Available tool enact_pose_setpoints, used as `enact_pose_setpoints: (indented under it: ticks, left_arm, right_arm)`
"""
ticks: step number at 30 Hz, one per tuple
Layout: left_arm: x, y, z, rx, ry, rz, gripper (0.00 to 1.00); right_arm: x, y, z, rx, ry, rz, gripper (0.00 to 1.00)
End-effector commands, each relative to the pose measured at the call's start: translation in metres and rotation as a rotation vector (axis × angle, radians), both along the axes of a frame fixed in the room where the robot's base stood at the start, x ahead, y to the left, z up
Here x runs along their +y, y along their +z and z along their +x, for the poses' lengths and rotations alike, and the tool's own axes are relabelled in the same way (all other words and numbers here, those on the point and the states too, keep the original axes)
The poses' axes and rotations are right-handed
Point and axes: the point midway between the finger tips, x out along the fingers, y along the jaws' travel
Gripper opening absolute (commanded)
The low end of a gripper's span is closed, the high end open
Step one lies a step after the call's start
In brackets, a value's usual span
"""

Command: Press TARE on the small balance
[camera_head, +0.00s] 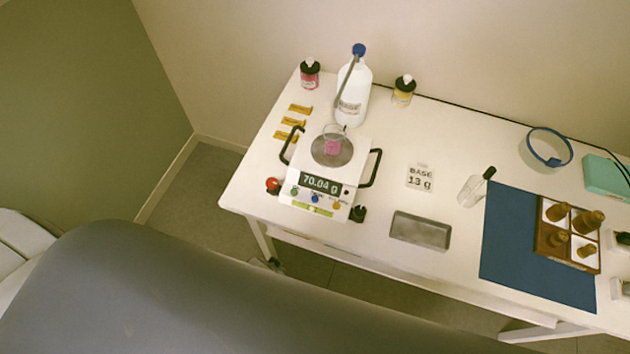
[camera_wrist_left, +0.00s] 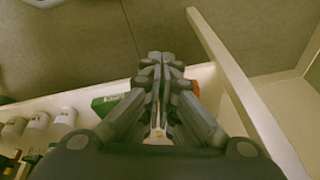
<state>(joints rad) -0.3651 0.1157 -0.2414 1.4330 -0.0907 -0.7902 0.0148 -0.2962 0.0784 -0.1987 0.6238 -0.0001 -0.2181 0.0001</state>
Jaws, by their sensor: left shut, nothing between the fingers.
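The small balance (camera_head: 302,194) stands at the left end of the white table in the head view. Its display (camera_head: 321,184) reads 70.04 g. A small beaker with pink contents (camera_head: 332,146) sits on its round pan. My left gripper (camera_wrist_left: 167,60) is shut and empty in the left wrist view, pointing over a pale edge and floor. The balance is not recognisable there. My right gripper is not in view.
A blue-capped bottle (camera_head: 351,97) stands behind the balance, with black-lidded jars (camera_head: 310,76) nearby. A grey tray (camera_head: 420,230), a card (camera_head: 420,177), a blue mat (camera_head: 520,250) and a wooden bottle rack (camera_head: 540,238) lie to the right. My large grey arm part fills the lower left.

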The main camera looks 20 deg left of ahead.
Motion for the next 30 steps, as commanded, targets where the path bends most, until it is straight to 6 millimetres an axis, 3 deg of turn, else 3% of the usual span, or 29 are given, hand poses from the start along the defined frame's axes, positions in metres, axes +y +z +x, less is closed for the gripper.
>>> enact_pose_setpoints:
  ticks: [1, 6, 10, 18, 24, 30]
  left_arm:
    - [-0.003, 0.046, 0.013, -0.023, -0.004, 0.003, 0.00]
    - [-0.008, 0.134, 0.039, -0.068, -0.008, 0.016, 0.00]
    - [-0.013, 0.190, 0.057, -0.111, -0.022, 0.030, 0.00]
    - [-0.049, 0.280, 0.140, -0.361, -0.240, 0.175, 0.00]
    - [-0.069, 0.322, 0.170, -0.481, -0.338, 0.241, 0.00]
    - [-0.073, 0.327, 0.175, -0.505, -0.356, 0.253, 0.00]
  right_arm:
    - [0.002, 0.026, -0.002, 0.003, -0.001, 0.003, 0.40]
    - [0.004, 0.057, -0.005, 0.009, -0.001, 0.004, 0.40]
    - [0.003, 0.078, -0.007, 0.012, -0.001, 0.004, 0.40]
    - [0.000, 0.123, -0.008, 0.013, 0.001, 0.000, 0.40]
    - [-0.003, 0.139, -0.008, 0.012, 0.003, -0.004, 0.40]
    - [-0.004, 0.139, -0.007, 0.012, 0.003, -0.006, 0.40]
